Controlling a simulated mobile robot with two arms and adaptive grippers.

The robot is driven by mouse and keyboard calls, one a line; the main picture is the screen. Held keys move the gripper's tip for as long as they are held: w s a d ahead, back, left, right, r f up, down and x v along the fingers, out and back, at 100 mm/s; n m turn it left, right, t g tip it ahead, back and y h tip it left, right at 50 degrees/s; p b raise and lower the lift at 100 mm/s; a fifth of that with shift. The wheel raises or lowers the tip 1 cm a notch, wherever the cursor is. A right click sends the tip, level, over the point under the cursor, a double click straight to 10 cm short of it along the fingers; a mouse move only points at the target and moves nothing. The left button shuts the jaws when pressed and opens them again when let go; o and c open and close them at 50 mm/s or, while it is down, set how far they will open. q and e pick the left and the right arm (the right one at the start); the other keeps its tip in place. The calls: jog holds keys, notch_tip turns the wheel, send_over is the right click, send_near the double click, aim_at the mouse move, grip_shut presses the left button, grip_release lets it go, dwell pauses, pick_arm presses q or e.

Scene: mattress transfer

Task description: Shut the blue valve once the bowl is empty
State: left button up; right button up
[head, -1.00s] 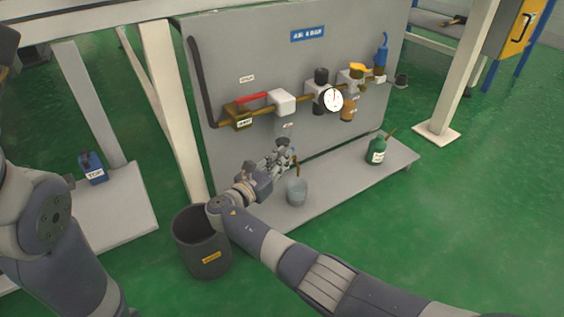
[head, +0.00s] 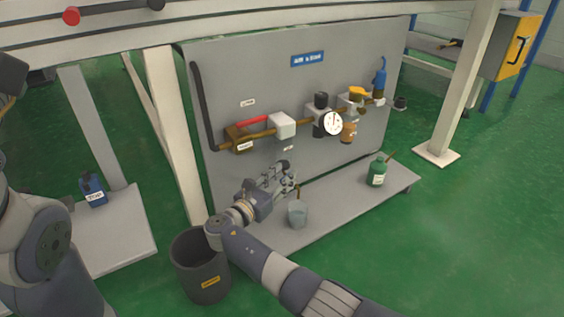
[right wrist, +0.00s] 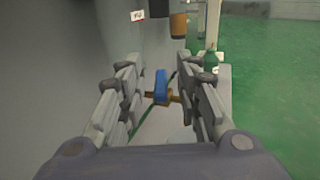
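The blue valve (right wrist: 161,86) shows in the right wrist view as a blue handle on a brass fitting. It lies between the fingers of my right gripper (right wrist: 160,76), which are open and apart from it. In the head view my right gripper (head: 289,178) is in front of the panel, just above a clear grey cup (head: 298,215); a brown stub stands over the cup. On the panel's pipe hang an amber bowl (head: 348,133) and a dark bowl; their contents cannot be made out. My left arm shows at the left edge, but its gripper does not.
The grey panel (head: 230,80) carries a gauge (head: 332,123), a red lever (head: 252,121) and a blue-topped part (head: 381,78). A green bottle (head: 376,174) stands on the ledge (head: 330,212). Green floor is free at right.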

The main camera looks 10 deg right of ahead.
notch_tip(320, 180, up, 9)
jog(key=shift+f, duration=0.15)
dwell(0.4)
